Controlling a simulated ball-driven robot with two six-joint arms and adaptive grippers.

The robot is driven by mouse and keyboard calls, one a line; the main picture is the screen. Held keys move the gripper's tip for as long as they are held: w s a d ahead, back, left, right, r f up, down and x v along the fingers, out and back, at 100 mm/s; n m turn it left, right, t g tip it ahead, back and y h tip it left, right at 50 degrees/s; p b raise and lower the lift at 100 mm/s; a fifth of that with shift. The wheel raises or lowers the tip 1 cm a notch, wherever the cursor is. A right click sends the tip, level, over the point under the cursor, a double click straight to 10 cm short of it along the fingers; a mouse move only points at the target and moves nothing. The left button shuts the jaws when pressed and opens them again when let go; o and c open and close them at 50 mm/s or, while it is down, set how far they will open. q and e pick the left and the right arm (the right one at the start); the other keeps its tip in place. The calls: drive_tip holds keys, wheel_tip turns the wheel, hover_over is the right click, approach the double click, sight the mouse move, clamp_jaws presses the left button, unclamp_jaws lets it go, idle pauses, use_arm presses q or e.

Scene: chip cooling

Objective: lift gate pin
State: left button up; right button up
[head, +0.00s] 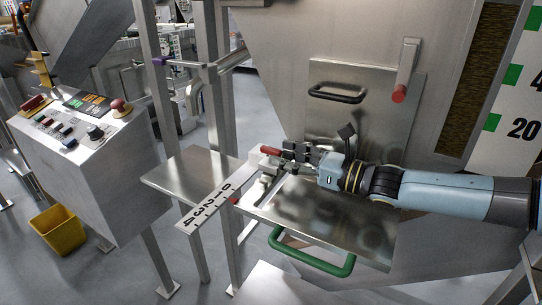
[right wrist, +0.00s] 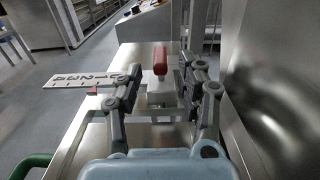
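The gate pin's red grip (head: 268,151) stands out of a pale block at the inner end of the numbered scale. It also shows upright in the right wrist view (right wrist: 160,58), near the middle. My right gripper (head: 287,154) reaches in from the right, close to the pin. In the right wrist view my right gripper (right wrist: 163,82) is open, with one finger to each side of the pin's line. A gap shows between the red grip and both fingers. The pin's lower part is hard to make out. My left gripper is not in view.
The numbered scale (head: 212,206) juts out beside a metal shelf (head: 175,176). A green handle (head: 315,262) hangs below the metal gate plate (head: 345,232). A black handle (head: 337,94) and red-tipped lever (head: 399,94) are on the hopper. A control box (head: 95,165) stands left.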

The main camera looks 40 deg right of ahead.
sight(281, 155)
drive_tip(key=shift+x, duration=2.15)
clamp_jaws()
